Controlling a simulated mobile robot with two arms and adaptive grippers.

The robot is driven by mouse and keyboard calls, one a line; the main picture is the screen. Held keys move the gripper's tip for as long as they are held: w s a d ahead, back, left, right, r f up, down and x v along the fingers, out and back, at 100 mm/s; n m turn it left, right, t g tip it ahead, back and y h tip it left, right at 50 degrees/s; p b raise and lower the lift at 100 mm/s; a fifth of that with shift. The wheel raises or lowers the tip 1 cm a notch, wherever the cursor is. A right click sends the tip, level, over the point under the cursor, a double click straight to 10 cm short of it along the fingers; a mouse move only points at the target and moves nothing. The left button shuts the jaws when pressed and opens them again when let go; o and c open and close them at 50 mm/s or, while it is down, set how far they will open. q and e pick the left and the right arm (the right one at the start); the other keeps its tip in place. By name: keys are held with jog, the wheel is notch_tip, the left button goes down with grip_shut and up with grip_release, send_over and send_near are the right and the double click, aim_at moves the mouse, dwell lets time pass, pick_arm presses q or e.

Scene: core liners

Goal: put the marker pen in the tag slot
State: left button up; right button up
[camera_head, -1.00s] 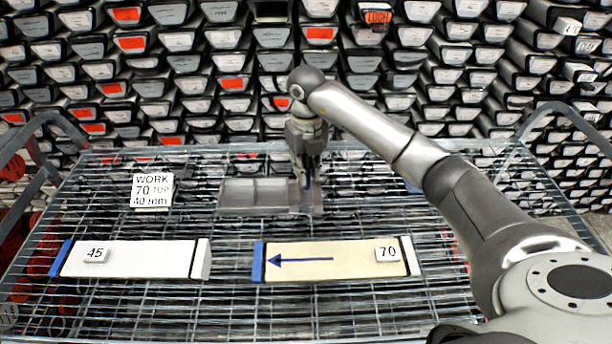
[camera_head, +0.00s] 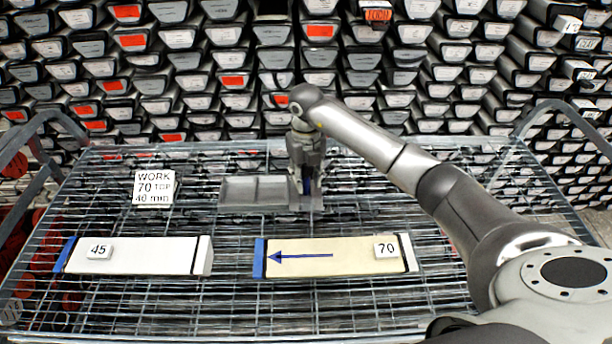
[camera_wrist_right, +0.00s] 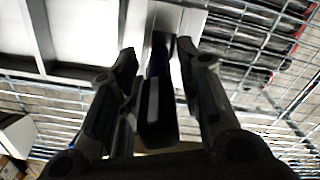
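The dark blue marker pen (camera_head: 306,185) stands upright at the right end of a grey divided tray (camera_head: 253,193). In the right wrist view the pen (camera_wrist_right: 160,58) runs between my fingers, its far end at a narrow pale compartment, which looks like the tag slot (camera_wrist_right: 188,24). How deep it sits is hidden. My right gripper (camera_head: 307,182) is around the pen, and in the right wrist view its fingertips (camera_wrist_right: 158,62) are spread with a gap on both sides of the pen. My left gripper is not in view.
The tray is on a wire-mesh cart top (camera_head: 225,305). In front lie a white core liner (camera_head: 140,256) tagged 45 and a cream one (camera_head: 335,265) tagged 70 with a blue arrow. A WORK card (camera_head: 154,188) stands left. Racked liners fill the back.

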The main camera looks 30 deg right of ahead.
jog(key=shift+r, duration=0.1)
jog(key=shift+r, duration=0.25)
notch_tip(320, 180, up, 12)
jog(key=shift+f+b, duration=0.15)
jog(key=shift+b, duration=0.95)
